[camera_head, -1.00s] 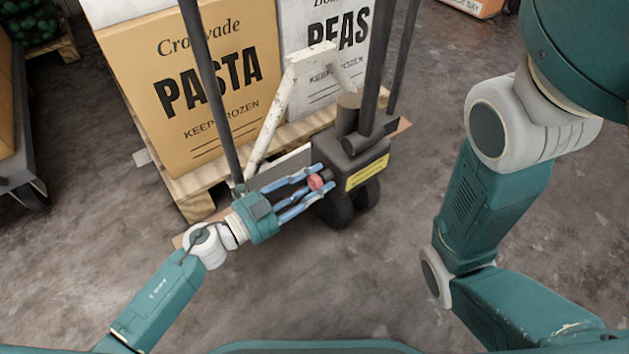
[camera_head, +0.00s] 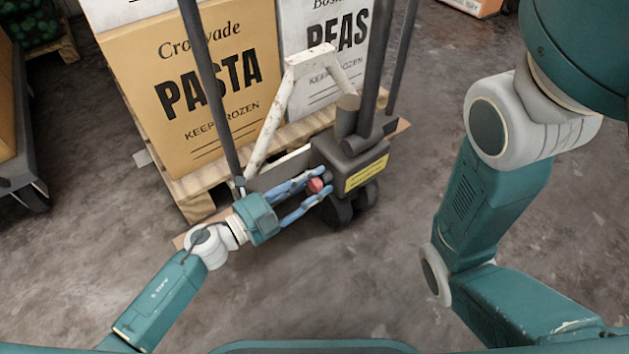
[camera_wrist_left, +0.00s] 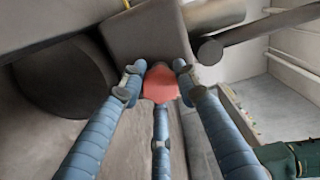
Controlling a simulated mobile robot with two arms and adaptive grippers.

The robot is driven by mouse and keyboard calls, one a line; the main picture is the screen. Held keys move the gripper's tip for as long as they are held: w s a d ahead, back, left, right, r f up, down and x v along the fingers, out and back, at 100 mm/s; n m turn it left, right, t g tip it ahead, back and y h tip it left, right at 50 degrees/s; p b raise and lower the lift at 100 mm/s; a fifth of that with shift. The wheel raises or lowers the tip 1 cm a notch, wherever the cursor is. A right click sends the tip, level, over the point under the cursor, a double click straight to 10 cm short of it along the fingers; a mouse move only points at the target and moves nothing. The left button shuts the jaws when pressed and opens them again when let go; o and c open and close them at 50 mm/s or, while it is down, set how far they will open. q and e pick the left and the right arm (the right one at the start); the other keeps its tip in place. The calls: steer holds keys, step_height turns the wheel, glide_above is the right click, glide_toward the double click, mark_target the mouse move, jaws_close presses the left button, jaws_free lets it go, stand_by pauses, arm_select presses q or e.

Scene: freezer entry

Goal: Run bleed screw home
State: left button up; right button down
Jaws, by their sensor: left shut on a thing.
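The bleed screw shows as a small red head (camera_head: 316,185) on the left side of the dark pump block (camera_head: 350,158) of a pallet truck, low near its wheels. My left gripper (camera_head: 312,187) comes in from the left with blue fingers around the red head. In the left wrist view the red screw head (camera_wrist_left: 160,84) sits between the fingertips (camera_wrist_left: 157,82), against the dark block, and the fingers are shut on it. How deep the screw sits is hidden. My right arm shows at the right, but its gripper is out of view.
A yellow label (camera_head: 366,172) is on the block. Behind stand a PASTA carton (camera_head: 190,90) and a PEAS carton (camera_head: 325,90) on a wooden pallet (camera_head: 195,194). Dark upright bars and a worn white frame (camera_head: 272,122) rise close by. The floor in front is clear.

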arm_select(q)
steer(key=shift+w+a+f+m, duration=0.1)
steer(key=shift+a+m, duration=0.05)
steer(key=shift+m, duration=0.95)
steer(key=o, duration=1.1)
steer(key=shift+o, duration=0.4)
steer(key=v, duration=1.2)
